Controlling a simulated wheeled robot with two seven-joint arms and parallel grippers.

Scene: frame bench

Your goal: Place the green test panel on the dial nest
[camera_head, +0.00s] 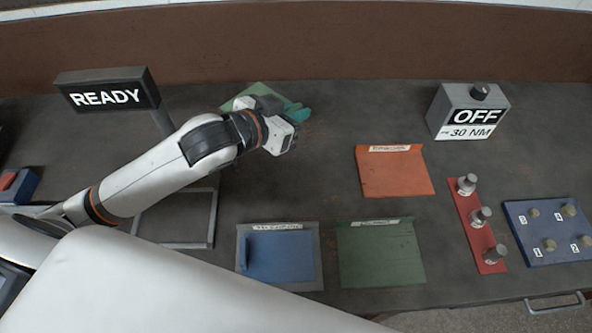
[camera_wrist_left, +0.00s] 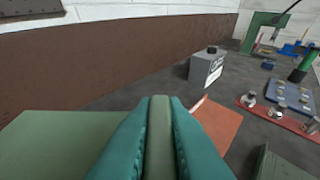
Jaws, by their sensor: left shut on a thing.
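A light green panel (camera_head: 262,90) is at the back of the bench, partly hidden behind my left gripper. In the left wrist view the green panel (camera_wrist_left: 55,148) spreads flat to the left of the fingers. My left gripper (camera_head: 300,114) has teal fingers, shut on a narrow grey-green upright piece (camera_wrist_left: 159,140), which looks like the panel's grip rib. I cannot tell the panel's height above the bench. Labelled plates lie in front: orange (camera_head: 395,175), dark green (camera_head: 380,255) and a grey one (camera_head: 309,284) under a blue panel (camera_head: 281,257). Their labels are unreadable, so I cannot tell which is the dial nest.
A READY sign (camera_head: 107,92) stands at back left, above an open metal frame (camera_head: 213,218). A grey OFF / 30 NM box (camera_head: 468,112) is at back right. A red strip with knobs (camera_head: 477,228) and a blue numbered board (camera_head: 548,229) lie at right. The bench's back middle is clear.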

